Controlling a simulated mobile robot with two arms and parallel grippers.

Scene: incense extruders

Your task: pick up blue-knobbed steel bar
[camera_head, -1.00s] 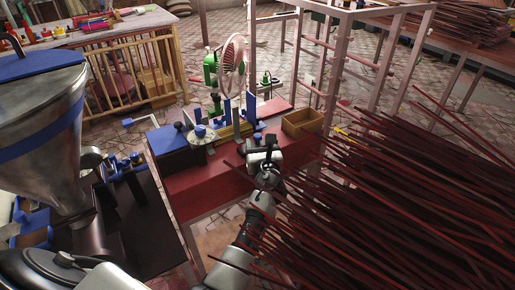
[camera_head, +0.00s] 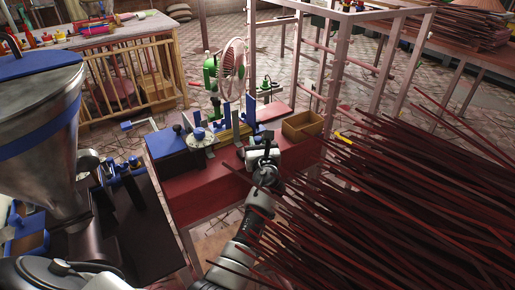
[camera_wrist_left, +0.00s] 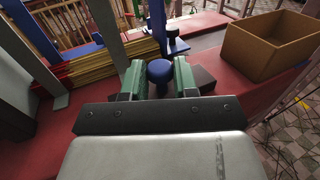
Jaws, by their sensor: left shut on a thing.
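My left gripper (camera_head: 266,139) is over the red bench top in the head view. In the left wrist view its two green-padded fingers (camera_wrist_left: 159,80) stand on either side of a round blue knob (camera_wrist_left: 159,70) and are shut on it. My right gripper is not in view.
An open brown box (camera_head: 303,125) stands right of the gripper. Blue uprights with a stack of yellowish sticks (camera_wrist_left: 100,65) stand left of it. A green fan (camera_head: 230,65) is behind. Long dark red sticks (camera_head: 400,190) crowd the right side.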

